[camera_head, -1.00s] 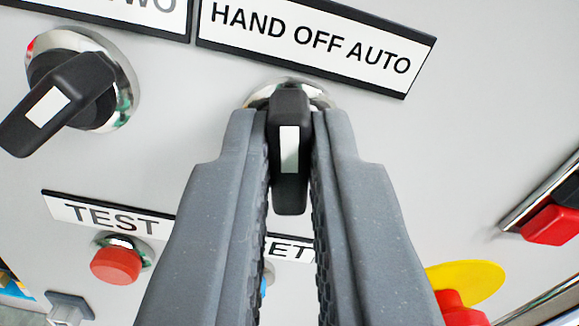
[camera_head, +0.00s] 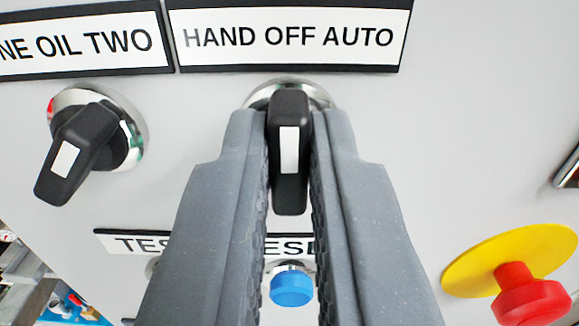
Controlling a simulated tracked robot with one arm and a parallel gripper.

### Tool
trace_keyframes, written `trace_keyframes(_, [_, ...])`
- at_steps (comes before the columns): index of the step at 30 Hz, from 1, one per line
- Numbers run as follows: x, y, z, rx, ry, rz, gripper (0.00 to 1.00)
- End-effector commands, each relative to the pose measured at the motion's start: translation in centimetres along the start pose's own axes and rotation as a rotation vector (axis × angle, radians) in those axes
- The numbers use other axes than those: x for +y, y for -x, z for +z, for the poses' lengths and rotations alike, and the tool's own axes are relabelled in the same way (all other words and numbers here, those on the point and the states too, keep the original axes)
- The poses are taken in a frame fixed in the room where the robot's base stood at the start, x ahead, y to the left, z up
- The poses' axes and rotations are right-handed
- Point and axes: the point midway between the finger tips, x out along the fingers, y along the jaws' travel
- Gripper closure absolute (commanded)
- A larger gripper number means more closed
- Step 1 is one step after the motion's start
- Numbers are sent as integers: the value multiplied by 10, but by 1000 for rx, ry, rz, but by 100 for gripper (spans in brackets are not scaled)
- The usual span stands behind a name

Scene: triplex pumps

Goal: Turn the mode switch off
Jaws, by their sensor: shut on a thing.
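The mode switch (camera_head: 289,180) is a black knob with a white marker on a chrome ring, under the label HAND OFF AUTO (camera_head: 290,38). In the picture the knob stands vertical, and the label above it looks nearly level. My gripper (camera_head: 290,135) is shut on the knob, with one grey finger on its left side and one on its right. The fingers cover parts of the ring and of the panel below.
A second black selector knob (camera_head: 75,155) is to the left, under the label ONE OIL TWO (camera_head: 75,42). A blue button (camera_head: 291,287) shows below, between my fingers. A red emergency button (camera_head: 530,295) on a yellow disc (camera_head: 478,262) is at the lower right.

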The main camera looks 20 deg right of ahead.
Motion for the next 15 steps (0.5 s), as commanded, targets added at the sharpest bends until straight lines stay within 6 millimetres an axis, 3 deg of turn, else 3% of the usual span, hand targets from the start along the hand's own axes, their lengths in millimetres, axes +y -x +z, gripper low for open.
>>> trace_keyframes(1, [0, 0, 0, 1, 1, 0, 85])
trace_keyframes(3, [0, 0, 0, 1, 1, 0, 68])
trace_keyframes(15, [0, 5, -1, 2, 1, 0, 68])
